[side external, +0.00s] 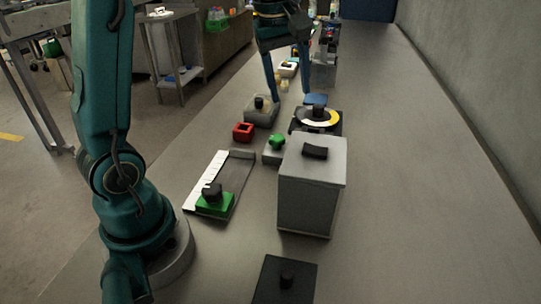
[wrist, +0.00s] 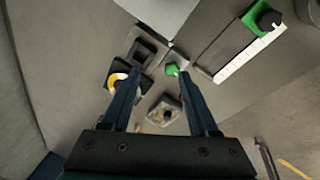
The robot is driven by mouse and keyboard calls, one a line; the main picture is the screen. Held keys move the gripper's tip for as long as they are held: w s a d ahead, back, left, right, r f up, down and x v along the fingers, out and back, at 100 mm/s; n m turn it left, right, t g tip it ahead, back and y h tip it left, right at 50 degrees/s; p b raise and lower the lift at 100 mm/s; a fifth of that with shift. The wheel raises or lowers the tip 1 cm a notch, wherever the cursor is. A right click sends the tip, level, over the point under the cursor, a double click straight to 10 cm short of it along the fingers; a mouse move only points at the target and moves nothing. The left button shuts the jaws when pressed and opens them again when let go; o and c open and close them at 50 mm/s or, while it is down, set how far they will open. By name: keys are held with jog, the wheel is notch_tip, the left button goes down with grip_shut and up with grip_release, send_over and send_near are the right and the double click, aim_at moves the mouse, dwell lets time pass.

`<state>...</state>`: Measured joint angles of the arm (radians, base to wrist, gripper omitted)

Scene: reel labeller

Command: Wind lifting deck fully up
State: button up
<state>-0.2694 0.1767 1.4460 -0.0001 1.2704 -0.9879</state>
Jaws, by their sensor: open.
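My gripper (side external: 289,96) is open and empty, its two blue fingers pointing down above the far part of the bench; it also shows in the wrist view (wrist: 160,76). A round yellow-and-white dial (side external: 332,118) with a dark centre sits on a black base, and in the wrist view the dial (wrist: 114,86) is beside the left finger. A grey block with a dark knob (side external: 260,111) stands left of the dial; the block (wrist: 159,118) lies between the fingers in the wrist view. I cannot tell which part is the lifting deck.
A grey box (side external: 309,195) with a black handle stands nearer. A green button (side external: 277,142), a red square ring (side external: 243,132) and a white-scaled slide with a green block (side external: 215,204) lie around it. A black plate with a knob (side external: 274,290) is nearest. The bench's right side is clear.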

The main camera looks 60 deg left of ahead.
jog(key=w+a+f+n+g, duration=0.1)
jog(key=w+a+f+n, duration=0.2)
jog(key=a+f, duration=0.3)
jog(key=g, duration=0.2)
send_over(277, 137)
jog(key=shift+h, duration=0.4)
notch_tip(277, 137, down, 4)
jog(key=shift+d+f, duration=0.1)
jog(key=shift+f, duration=2.7)
grip_shut()
